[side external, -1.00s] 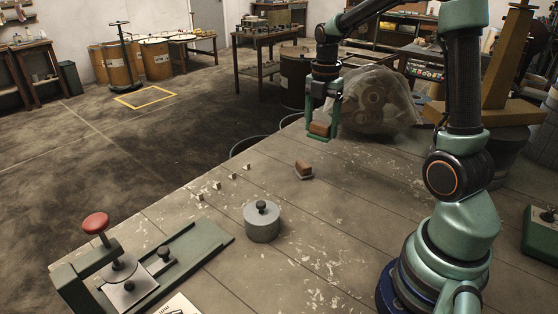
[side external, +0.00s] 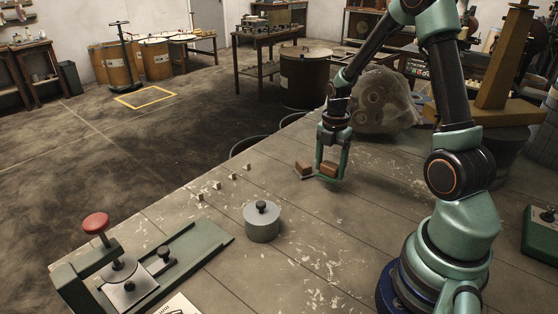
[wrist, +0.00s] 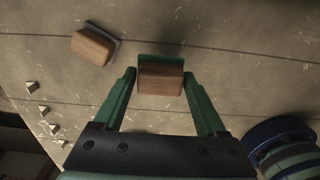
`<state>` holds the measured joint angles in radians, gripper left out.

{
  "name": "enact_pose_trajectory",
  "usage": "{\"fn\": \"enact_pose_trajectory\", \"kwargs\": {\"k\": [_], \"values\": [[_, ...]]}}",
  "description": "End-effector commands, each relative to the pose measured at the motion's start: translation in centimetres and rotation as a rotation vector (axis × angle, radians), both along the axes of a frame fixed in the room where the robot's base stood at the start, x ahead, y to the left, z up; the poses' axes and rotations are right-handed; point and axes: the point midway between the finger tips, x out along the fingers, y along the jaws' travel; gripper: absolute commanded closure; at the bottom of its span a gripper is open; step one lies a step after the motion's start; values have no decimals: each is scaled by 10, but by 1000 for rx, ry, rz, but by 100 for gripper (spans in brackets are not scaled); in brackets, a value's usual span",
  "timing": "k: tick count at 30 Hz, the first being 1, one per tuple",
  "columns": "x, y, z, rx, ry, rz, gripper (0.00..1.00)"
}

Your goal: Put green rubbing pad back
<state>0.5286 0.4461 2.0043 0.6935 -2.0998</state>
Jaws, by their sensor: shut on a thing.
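The green rubbing pad has a brown wooden block on top and a green base; the pad (side external: 328,170) is between the fingers of my gripper (side external: 331,166), at or just above the table. In the wrist view the pad (wrist: 160,78) sits between the two green fingertips of my gripper (wrist: 160,80), with its green strip showing along the far edge. A second pad (side external: 304,169) with a brown block and a grey base rests on the table just to the left. It also shows in the wrist view (wrist: 94,45).
Several small pale blocks (side external: 217,185) lie in a row along the table's left edge. A grey cylinder with a black knob (side external: 262,222) and a green press fixture (side external: 170,260) stand nearer the front. A clear bag of rolls (side external: 375,100) sits behind my gripper.

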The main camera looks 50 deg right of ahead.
Motion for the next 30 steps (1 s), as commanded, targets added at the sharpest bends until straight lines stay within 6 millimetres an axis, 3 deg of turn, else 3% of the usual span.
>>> {"fn": "enact_pose_trajectory", "kwargs": {"k": [12, 25, 26, 27, 30], "values": [[0, 0, -42, 1, 1, 0, 71], [0, 0, -47, -1, -1, 0, 71], [0, 0, -47, -1, -2, 0, 15], [1, 0, -47, -1, -2, 0, 0], [0, 0, -47, -1, -2, 0, 0]]}}
